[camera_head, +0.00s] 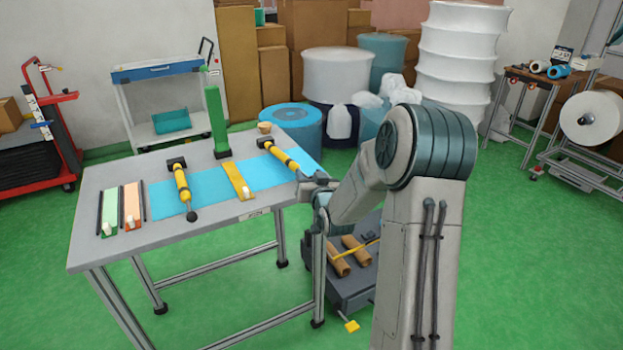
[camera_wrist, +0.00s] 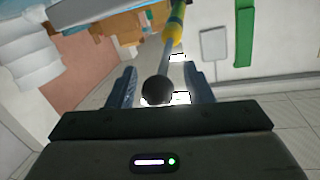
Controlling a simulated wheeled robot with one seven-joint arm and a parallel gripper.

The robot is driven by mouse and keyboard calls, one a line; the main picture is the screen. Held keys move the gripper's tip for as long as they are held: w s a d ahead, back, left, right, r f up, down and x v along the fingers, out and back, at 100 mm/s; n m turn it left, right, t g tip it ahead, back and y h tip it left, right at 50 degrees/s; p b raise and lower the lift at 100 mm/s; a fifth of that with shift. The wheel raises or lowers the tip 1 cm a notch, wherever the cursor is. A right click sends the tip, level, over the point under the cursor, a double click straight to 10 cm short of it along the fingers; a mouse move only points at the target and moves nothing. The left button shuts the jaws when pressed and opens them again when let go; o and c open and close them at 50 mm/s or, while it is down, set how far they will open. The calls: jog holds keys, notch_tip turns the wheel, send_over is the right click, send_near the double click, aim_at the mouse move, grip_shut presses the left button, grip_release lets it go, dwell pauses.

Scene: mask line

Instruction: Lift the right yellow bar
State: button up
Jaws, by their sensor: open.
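The right yellow bar (camera_head: 284,157) is a yellow rod with a black block at its far end, lying on the right part of the table (camera_head: 230,225). Its near end is hidden behind my gripper (camera_head: 314,183) in the head view. In the wrist view, the bar (camera_wrist: 176,24) runs into a grey rod ending in a dark ball knob. The knob shows between the two fingers of my open gripper (camera_wrist: 160,88), with gaps on both sides. I cannot tell its exact depth. The left yellow bar (camera_head: 181,182) lies further left on the table.
Between the bars lies a flat yellow strip (camera_head: 239,181) on a blue mat (camera_head: 217,188). A green post (camera_head: 216,115) and a small bowl (camera_head: 265,127) stand at the back. Green and orange strips lie at left. A dark cart with brown rolls (camera_head: 340,262) stands beneath my arm.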

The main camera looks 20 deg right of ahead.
jog(key=s+r+b, duration=0.1)
jog(key=s, duration=1.2)
jog(key=shift+s+a, duration=0.25)
jog(key=shift+s, duration=0.1)
jog(key=s+a+r+g+p, duration=0.2)
jog(key=s+a+g, duration=0.1)
jog(key=s, duration=0.5)
jog(key=s+a+r+n+g+p, duration=0.1)
jog(key=s+a+r+g+p, duration=0.1)
jog(key=s+g, duration=0.4)
jog(key=s+a+r+n+g+y+p, duration=0.1)
jog(key=s+a+r+g+p, duration=0.1)
jog(key=s+a+g, duration=0.3)
jog(key=s+r, duration=0.1)
jog(key=s, duration=0.3)
jog(key=shift+s+r+p, duration=0.4)
dwell(0.5)
